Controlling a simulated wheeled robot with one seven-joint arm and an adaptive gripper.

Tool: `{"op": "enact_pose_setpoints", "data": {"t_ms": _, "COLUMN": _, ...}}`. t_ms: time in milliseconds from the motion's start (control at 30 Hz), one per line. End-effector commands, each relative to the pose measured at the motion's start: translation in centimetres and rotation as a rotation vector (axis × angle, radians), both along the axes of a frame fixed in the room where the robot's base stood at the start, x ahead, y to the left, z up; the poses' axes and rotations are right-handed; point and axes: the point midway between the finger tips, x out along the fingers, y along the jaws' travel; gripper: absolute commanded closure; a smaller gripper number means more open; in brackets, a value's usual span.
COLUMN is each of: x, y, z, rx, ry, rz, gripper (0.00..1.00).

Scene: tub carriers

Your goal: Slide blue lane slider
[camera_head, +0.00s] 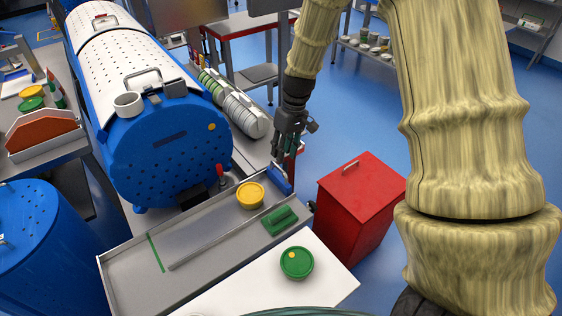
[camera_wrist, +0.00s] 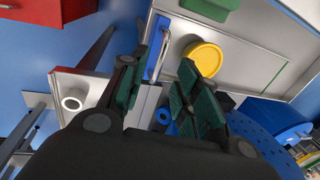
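The blue lane slider (camera_head: 279,179) is at the far right end of the grey two-lane tray (camera_head: 128,292), in the back lane. A yellow round tub (camera_head: 250,195) sits in the same lane, just left of the slider. My gripper (camera_head: 284,158) is above the slider, pointing down. In the wrist view the fingers (camera_wrist: 168,70) are apart and nothing is held between them. The blue slider (camera_wrist: 157,47) shows beside the left finger, partly hidden by it. The yellow tub (camera_wrist: 203,58) shows beyond the right finger. I cannot tell whether a finger touches the slider.
A green slider (camera_head: 280,221) is in the front lane, past the thin divider (camera_head: 215,239). A green tub (camera_head: 297,262) stands on the white surface in front. A blue drum (camera_head: 170,150) stands behind the tray, a red cabinet (camera_head: 359,202) to its right. The lane left of the yellow tub is clear to a green line (camera_head: 156,253).

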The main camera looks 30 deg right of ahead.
Motion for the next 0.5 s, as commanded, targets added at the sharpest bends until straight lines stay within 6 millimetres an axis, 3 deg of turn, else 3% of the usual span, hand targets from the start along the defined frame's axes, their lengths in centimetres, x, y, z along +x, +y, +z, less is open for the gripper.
{"op": "enact_pose_setpoints", "data": {"t_ms": 300, "x": -0.1, "y": 0.9, "z": -3.6, "rx": 0.001, "ry": 0.002, "rz": 0.001, "gripper": 0.68}}
{"op": "enact_pose_setpoints", "data": {"t_ms": 500, "x": -0.1, "y": 1.1, "z": -4.8, "rx": 0.001, "ry": 0.001, "rz": 0.001, "gripper": 0.68}}
